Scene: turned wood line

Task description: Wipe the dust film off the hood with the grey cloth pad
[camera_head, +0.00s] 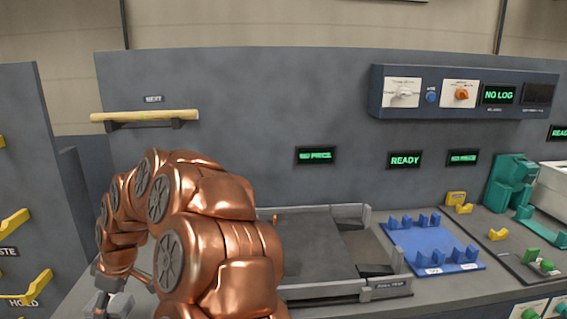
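My arm comes up from the bottom and bends down to the left. My gripper (112,302) is at the lower left, partly cut off by the frame edge. A small light grey piece shows at it; I cannot tell whether this is the grey cloth pad or part of the gripper, nor whether the fingers are open. A flat dark grey panel (325,248) with a hazy surface lies between low grey rails at the centre; it may be the hood. My arm hides its left side. My gripper is well to its left, apart from it.
A blue rack (432,254) with upright pegs stands right of the rails. Green fixtures (511,183) and yellow rests (498,234) are farther right. A wooden rod (145,116) lies on a wall bracket at upper left. Yellow hooks (14,221) stick out at far left. A control box (465,92) hangs at upper right.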

